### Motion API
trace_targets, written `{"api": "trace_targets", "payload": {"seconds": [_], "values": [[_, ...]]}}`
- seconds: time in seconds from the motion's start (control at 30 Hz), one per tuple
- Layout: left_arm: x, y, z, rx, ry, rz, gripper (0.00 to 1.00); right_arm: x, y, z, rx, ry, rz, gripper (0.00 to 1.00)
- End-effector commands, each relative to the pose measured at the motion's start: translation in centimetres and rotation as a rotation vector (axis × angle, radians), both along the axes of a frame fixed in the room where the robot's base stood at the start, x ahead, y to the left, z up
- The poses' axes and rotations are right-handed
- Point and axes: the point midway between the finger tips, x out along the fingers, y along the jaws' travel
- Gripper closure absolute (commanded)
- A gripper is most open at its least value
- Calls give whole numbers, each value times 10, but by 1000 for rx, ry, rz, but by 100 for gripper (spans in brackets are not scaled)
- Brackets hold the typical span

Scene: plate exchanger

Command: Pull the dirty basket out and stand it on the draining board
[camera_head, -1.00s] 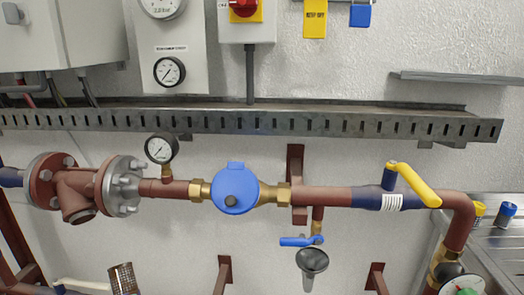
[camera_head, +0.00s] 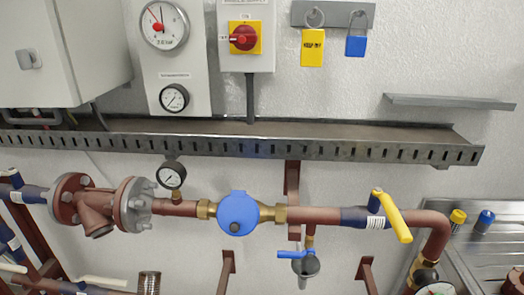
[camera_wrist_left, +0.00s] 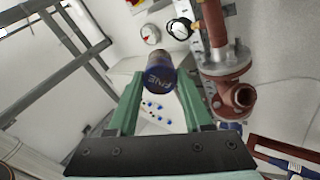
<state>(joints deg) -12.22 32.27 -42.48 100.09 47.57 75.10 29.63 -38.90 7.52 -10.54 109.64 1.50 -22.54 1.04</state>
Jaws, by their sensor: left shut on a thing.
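My left gripper (camera_wrist_left: 160,108) shows in the left wrist view, its green fingers shut on a dark cylinder with a blue band (camera_wrist_left: 160,80) lettered what looks like "FINE". I cannot tell how dirty it is. The red-brown strainer body (camera_wrist_left: 220,80) is to its right, apart from it, with an open round port. The strainer (camera_head: 98,207) also shows at left in the head view. A metal mesh cylinder (camera_head: 149,284) stands at the bottom edge there. The metal draining board (camera_head: 490,250) is at far right. Neither gripper shows in the head view.
The pipe run with a blue meter (camera_head: 238,213) and a yellow-handled valve (camera_head: 394,215) crosses the front. A slotted tray (camera_head: 250,143) runs above it. A yellow-capped (camera_head: 457,220) and a blue-capped container (camera_head: 484,221) are on the draining board. A grey frame (camera_wrist_left: 60,60) stands left in the wrist view.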

Motion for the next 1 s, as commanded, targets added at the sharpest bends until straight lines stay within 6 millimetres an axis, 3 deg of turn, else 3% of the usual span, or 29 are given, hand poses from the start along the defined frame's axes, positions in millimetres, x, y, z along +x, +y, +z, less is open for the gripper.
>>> {"api": "trace_targets", "payload": {"seconds": [0.6, 1.0], "values": [[-90, 7, 1, 1, 1, 2, 100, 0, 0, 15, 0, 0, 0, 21], [-95, 8, 1, 1, -3, 2, 100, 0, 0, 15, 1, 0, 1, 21]]}}
